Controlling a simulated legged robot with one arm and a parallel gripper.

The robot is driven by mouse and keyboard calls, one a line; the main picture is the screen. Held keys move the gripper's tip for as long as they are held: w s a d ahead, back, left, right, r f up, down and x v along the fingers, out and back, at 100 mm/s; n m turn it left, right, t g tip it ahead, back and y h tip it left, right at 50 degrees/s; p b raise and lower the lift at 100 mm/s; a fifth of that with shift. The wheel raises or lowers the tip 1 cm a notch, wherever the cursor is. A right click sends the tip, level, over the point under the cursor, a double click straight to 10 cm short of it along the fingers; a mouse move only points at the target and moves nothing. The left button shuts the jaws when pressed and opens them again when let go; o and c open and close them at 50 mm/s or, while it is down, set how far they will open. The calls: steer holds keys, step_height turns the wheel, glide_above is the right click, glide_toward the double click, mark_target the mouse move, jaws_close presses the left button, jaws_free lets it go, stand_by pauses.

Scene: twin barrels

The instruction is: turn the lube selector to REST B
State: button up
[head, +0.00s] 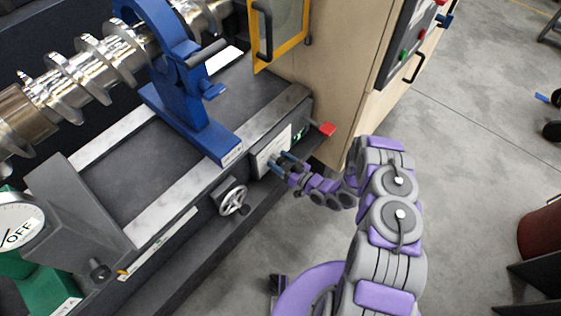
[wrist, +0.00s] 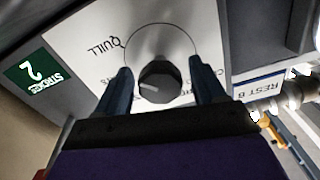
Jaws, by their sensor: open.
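The lube selector is a dark round knob (wrist: 160,80) on a white panel (wrist: 85,50) in the wrist view. A circle is printed around it, and a short white mark on the knob points to the left in the picture. The word QUILL shows upside down at upper left; other words around the dial are partly hidden by my fingers. My gripper (wrist: 162,88) is open, with one finger on each side of the knob. Whether they touch it I cannot tell. In the head view my gripper (head: 284,163) is at the control box (head: 268,148), hiding the knob.
A blue steady rest (head: 190,115) stands on the machine bed. A separate REST B plate (wrist: 258,87) shows at right in the wrist view. A red-tipped lever (head: 322,129) and a handwheel (head: 233,200) flank the box. Open floor lies right.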

steer(key=c, duration=1)
steer(key=shift+c, duration=0.2)
steer(key=shift+n, duration=0.3)
steer(key=n+p, duration=0.2)
steer(key=n, duration=0.1)
steer(key=shift+r+n, duration=0.1)
steer(key=shift+n, duration=0.2)
steer(key=n+p, duration=0.1)
steer(key=n, duration=0.3)
steer(key=n+p, duration=0.1)
steer(key=n, duration=0.4)
steer(key=shift+s+a+n+p, duration=0.1)
steer(key=shift+s+n+p, duration=0.05)
steer(key=shift+n+p, duration=0.25)
steer(key=shift+f+n+p, duration=0.25)
steer(key=shift+n+p, duration=0.5)
steer(key=shift+n, duration=1.05)
steer(key=shift+s, duration=0.1)
